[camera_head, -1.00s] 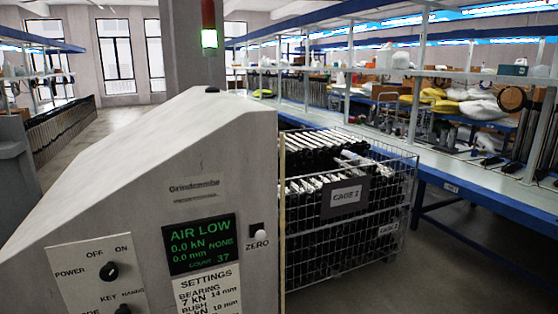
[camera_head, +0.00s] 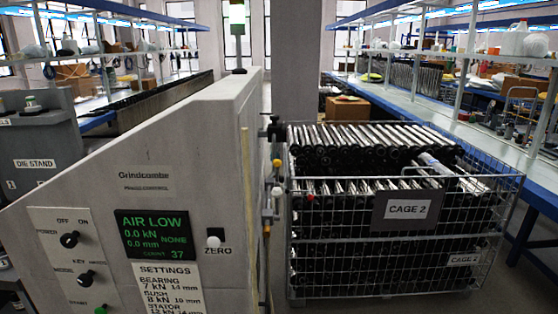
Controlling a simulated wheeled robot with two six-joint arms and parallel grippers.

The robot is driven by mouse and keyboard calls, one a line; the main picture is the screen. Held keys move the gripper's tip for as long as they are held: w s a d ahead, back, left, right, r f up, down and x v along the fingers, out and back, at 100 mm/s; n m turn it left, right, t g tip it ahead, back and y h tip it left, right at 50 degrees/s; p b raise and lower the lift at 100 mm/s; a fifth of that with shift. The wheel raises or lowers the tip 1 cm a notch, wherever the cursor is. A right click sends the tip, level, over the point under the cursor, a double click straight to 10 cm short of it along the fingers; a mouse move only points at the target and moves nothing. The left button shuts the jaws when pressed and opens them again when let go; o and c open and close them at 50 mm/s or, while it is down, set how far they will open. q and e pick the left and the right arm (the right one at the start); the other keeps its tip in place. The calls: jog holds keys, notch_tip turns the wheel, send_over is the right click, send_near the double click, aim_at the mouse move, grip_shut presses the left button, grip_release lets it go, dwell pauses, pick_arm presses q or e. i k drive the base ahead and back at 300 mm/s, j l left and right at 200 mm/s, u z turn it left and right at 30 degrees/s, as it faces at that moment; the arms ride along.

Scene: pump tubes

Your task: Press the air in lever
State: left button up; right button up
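The grey press cabinet (camera_head: 150,140) fills the left side, its sloped panel facing me. Its display (camera_head: 156,235) reads AIR LOW, 0.0 kN, 0.0 mm, NONE, count 37. On the cabinet's right side, a narrow column of air fittings (camera_head: 268,215) shows, with a dark valve part (camera_head: 272,129) at the top, a small yellow knob (camera_head: 276,163) and a pale round part (camera_head: 276,191) below. I cannot read a label there or tell which part is the air in lever. Neither of my grippers is in view.
A wire cage marked CAGE 2 (camera_head: 405,209), full of tubes, stands close to the right of the fittings. A narrow gap separates them. Benches with shelves (camera_head: 450,115) run behind on the right. A grey die stand (camera_head: 40,145) is at the left.

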aim_at(277, 163)
jog(key=i+l+z, duration=0.2)
jog(key=i+l, duration=0.3)
jog(key=i+l+z, duration=0.25)
jog(key=i+l, duration=0.15)
jog(key=i, duration=0.3)
